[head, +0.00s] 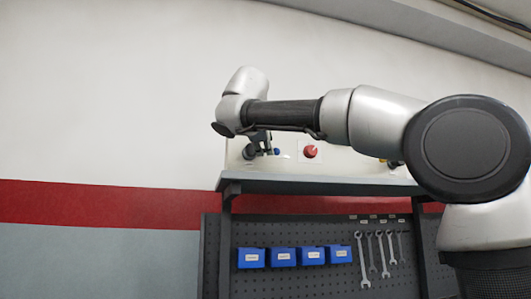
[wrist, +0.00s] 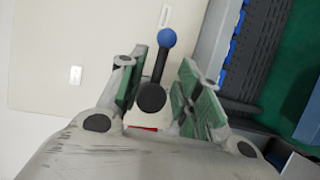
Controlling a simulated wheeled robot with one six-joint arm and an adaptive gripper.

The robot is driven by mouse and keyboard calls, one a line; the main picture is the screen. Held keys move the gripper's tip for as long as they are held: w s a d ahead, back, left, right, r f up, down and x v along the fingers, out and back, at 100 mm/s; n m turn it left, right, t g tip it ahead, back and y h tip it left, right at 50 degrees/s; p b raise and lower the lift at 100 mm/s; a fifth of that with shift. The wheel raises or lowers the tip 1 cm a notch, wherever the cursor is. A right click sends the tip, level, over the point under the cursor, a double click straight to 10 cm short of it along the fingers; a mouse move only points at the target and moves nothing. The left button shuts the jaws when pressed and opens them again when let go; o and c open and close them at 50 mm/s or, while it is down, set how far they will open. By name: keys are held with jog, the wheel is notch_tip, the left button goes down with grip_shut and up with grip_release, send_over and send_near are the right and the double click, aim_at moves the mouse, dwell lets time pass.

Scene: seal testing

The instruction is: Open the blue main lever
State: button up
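The main lever (wrist: 161,62) is a dark rod with a blue ball at its tip and a round black hub, on a pale panel (wrist: 80,50). In the wrist view it lies between the two green-padded fingers of my gripper (wrist: 157,80), which is open. Gaps show on both sides of the rod, and I cannot tell how deep it sits between the fingers. In the head view the blue ball (head: 277,152) shows beside my gripper (head: 262,143), in front of the panel above the shelf. My wrist hides part of the lever there.
A red knob (head: 310,151) sits on the panel to the right of the lever, under my arm. A grey shelf (head: 320,187) runs below. A pegboard (head: 300,225) beneath holds blue bins (head: 282,257) and several wrenches (head: 361,260). The wall to the left is clear.

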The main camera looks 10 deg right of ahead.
jog(key=x, duration=0.5)
jog(key=shift+d, duration=0.1)
jog(key=shift+c, duration=0.4)
grip_shut()
